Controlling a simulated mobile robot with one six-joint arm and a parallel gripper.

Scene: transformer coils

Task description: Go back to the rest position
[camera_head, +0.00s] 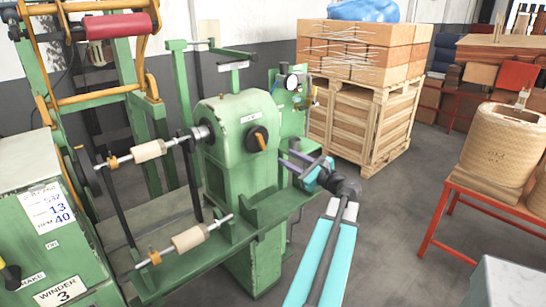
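My gripper (287,159) is at the end of my cyan and dark arm, right of the middle of the picture. It is beside the right side of the green winder's headstock (240,140), near the orange-marked black knob (258,139). Its two dark purplish fingers point left and look spread apart, with nothing seen between them. I cannot tell whether the fingers touch the machine. Two pale spools (148,151) sit on the winder's shafts, the lower spool (188,239) nearer to me.
A crate stack with boxes (365,50) stands behind on a pallet. A red-framed table (470,195) at right carries large tan coils (500,147). A green cabinet (45,225) labelled Winder 3 is at the left. The grey floor (400,225) between arm and table is clear.

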